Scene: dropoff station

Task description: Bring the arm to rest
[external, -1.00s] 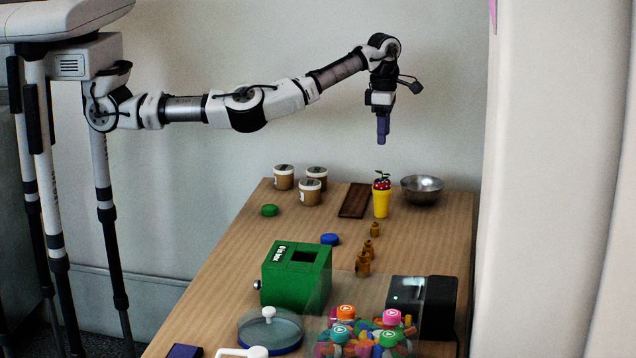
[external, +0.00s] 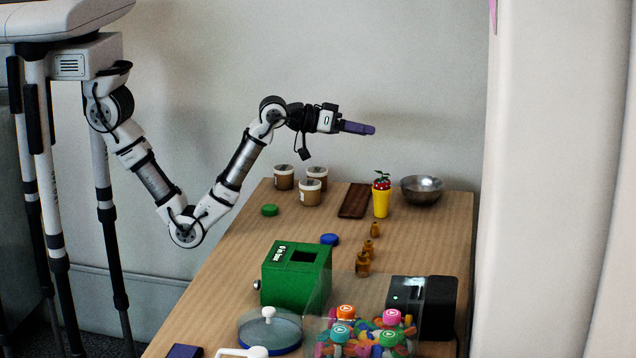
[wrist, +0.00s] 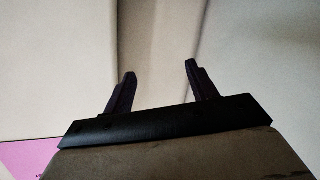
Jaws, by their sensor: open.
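My gripper (external: 358,128) is held level above the far part of the table, with its purple fingers pointing right. It is well clear of everything on the table. In the wrist view my gripper (wrist: 159,75) shows two dark fingers standing apart with nothing between them. My arm hangs in a V shape, with its elbow low beside the table's left edge and the forearm rising to the wrist.
The wooden table (external: 225,262) holds several brown tubs (external: 310,193), a yellow cup (external: 381,204), a metal bowl (external: 422,190), a green box (external: 290,285), small brown bottles (external: 363,264), a black device (external: 440,308) and a clear bin of candies. A pale curtain (external: 550,180) hangs at the right.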

